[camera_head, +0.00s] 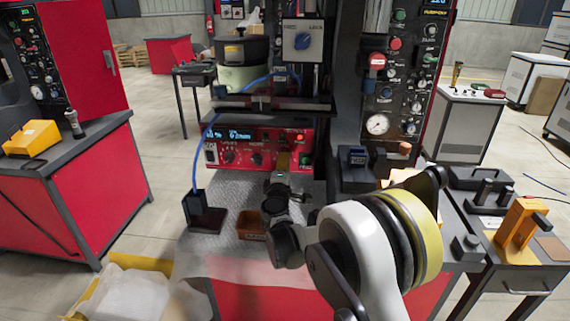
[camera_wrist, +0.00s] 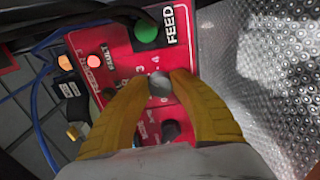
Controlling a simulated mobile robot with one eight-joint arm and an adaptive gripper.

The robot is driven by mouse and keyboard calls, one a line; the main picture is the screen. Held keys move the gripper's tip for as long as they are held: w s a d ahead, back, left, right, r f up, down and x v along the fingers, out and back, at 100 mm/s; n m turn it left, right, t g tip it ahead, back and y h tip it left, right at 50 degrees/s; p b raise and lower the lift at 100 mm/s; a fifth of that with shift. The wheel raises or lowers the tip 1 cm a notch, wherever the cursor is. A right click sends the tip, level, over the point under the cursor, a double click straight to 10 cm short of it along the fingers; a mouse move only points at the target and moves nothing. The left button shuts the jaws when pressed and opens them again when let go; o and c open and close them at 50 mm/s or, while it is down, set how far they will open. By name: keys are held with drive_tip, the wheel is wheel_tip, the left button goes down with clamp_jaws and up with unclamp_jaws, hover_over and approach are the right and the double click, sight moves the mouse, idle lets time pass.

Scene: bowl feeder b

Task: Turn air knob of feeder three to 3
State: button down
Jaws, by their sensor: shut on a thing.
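The red feeder control panel (camera_head: 262,135) faces my body camera, with a lit blue display (camera_head: 239,133) and several dark knobs. In the wrist view the panel (camera_wrist: 118,66) is seen close up and turned. My gripper (camera_wrist: 162,80) has its yellow fingers closed on both sides of a knob with a grey round cap (camera_wrist: 158,85). Printed digits, among them 3 and 4, show beside it, partly covered by the fingers. The knob's pointer and its label cannot be read. In the head view my gripper (camera_head: 282,165) is at the panel's lower front, right of the middle.
A green FEED button (camera_wrist: 146,31) and orange lights (camera_wrist: 94,62) sit near the fingers. Another black knob (camera_wrist: 171,130) is close by. A small brown bin (camera_head: 250,224) and a black stand (camera_head: 204,211) with a blue cable stand on the metal plate below the panel.

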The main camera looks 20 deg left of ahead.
drive_tip(key=c, duration=1.1)
unclamp_jaws()
drive_tip(key=v, duration=1.2)
